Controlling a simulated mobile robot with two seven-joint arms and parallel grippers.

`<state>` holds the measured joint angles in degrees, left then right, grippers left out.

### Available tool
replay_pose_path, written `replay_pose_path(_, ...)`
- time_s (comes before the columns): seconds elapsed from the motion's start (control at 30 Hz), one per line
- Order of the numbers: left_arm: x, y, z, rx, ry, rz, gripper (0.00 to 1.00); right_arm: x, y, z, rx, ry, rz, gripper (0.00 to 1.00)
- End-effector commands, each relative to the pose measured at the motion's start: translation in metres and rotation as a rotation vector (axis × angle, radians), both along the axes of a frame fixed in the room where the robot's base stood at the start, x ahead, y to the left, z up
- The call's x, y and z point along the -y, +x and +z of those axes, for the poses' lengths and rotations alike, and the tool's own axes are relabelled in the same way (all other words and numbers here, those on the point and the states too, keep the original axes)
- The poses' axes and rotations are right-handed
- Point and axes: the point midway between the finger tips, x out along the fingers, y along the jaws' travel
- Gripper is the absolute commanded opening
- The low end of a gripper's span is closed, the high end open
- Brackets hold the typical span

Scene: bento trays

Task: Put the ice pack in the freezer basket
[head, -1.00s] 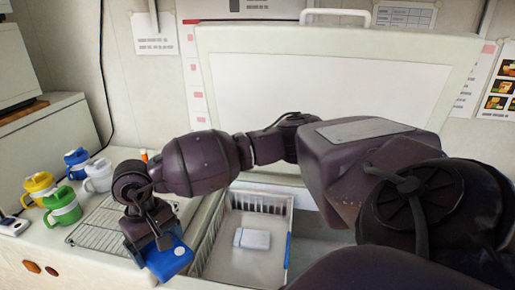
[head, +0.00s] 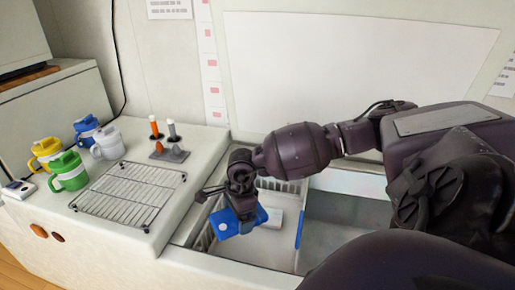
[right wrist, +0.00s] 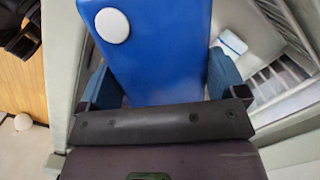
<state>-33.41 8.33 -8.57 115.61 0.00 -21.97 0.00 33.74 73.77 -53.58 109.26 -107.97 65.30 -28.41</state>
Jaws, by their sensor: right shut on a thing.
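My right gripper (head: 240,207) is shut on a blue ice pack (head: 228,223) with a white round cap. In the head view the pack is over the left part of the freezer basket (head: 291,183), a white wire-sided basket in the open chest. In the right wrist view the blue ice pack (right wrist: 160,50) fills the middle between the fingers (right wrist: 165,85), and the basket (right wrist: 285,80) is to its right. A white block (head: 273,218) is inside the basket, partly hidden by the pack. My left gripper is not in view.
A wire rack (head: 130,195) lies on the counter left of the chest. Yellow (head: 46,152), green (head: 69,172), blue and white mugs stand further left. Orange and grey markers (head: 156,128) stand in a holder behind the rack. The freezer lid (head: 350,65) is raised.

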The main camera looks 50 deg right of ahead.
Motion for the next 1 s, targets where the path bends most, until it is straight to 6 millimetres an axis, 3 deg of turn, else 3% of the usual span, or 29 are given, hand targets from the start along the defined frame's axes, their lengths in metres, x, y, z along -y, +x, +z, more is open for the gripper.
replay_pose_path(0.03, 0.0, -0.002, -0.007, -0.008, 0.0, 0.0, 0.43, 0.009, -0.003, -0.01, -0.006, -0.001, -0.078, 0.52)
replay_pose_path(0.2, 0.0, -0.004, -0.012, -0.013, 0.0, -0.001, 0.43, 0.027, -0.006, -0.022, -0.004, 0.006, -0.276, 0.52)
replay_pose_path(0.37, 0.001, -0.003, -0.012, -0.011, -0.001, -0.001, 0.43, 0.033, -0.008, -0.029, -0.003, 0.009, -0.349, 0.52)
replay_pose_path(0.47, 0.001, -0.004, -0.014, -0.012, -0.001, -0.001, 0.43, 0.033, -0.008, -0.044, -0.005, 0.01, -0.357, 0.52)
replay_pose_path(1.0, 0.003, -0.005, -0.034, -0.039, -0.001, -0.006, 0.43, 0.033, -0.009, -0.16, -0.007, 0.009, -0.354, 0.52)
